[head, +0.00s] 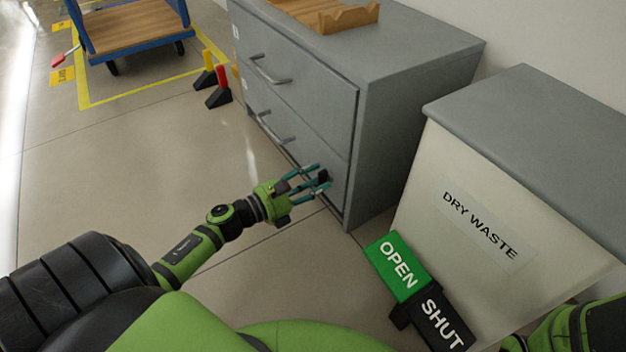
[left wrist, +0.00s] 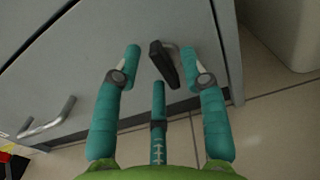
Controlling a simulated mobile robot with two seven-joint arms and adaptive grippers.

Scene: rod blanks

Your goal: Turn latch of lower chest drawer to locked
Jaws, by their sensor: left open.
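The grey chest (head: 410,95) has an upper drawer (head: 300,75) and a lower drawer (head: 265,105), both looking closed. The lower drawer's latch is a small black lever (left wrist: 163,64) near the right end of its front, with a grey part behind it. In the head view the latch (head: 323,176) is partly hidden by my fingers. My left gripper (head: 314,178) is open at the latch. In the left wrist view the lever lies between the spread teal fingertips (left wrist: 166,65), with gaps at both sides; whether the third finger touches it I cannot tell. My right gripper is out of view.
The lower drawer's bar handle (head: 275,130) is left of the latch. The DRY WASTE bin (head: 480,215) stands to the right, with an OPEN/SHUT sign (head: 398,265) before it. A wooden rack (head: 345,16) is on the chest.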

